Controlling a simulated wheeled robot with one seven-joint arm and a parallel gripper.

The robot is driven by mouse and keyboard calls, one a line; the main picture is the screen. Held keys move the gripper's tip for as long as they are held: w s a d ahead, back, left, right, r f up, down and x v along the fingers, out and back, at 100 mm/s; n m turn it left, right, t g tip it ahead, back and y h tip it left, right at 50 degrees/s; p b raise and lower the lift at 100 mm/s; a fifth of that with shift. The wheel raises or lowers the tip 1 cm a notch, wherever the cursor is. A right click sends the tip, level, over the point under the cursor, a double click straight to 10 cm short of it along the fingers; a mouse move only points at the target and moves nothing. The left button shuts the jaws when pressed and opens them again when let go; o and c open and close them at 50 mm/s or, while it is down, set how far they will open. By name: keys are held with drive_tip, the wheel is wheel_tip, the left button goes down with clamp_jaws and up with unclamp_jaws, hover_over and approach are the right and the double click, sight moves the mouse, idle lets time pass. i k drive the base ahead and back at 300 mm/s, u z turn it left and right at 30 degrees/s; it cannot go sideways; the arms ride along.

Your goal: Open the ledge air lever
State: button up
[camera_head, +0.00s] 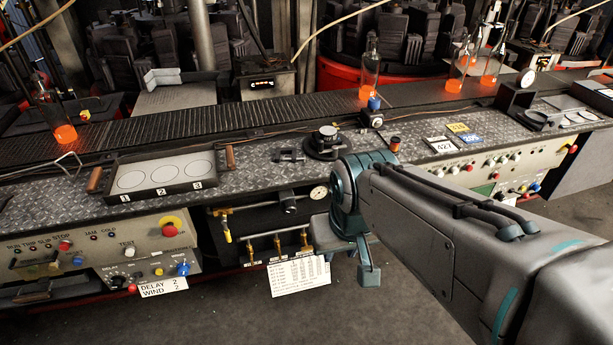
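Under the front ledge is a dark recess with brass air valves. At its left, a brass valve with a yellow lever (227,235) hangs below the ledge; it may be the ledge air lever, but no readable label confirms this. Several smaller brass valves (277,244) stand in a row to its right, above small tags. My gripper (352,262) hangs in front of the recess's right end, right of these valves and apart from them. A teal finger points down. My wrist hides part of the recess, and the finger gap is not clear.
A printed card (300,275) hangs below the valves. A pressure gauge (319,192) sits at the recess's upper right. A control panel (120,258) with buttons stands left. A tray (160,177) with numbered circles lies on the ledge. The floor in front is clear.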

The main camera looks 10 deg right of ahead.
sight(227, 231)
drive_tip(key=z, duration=0.05)
drive_tip(key=k, duration=1.15)
drive_tip(key=u, duration=1.05)
drive_tip(key=i, duration=1.25)
drive_tip(key=z, duration=0.85)
drive_tip(key=i, duration=0.8)
drive_tip(key=z, duration=0.1)
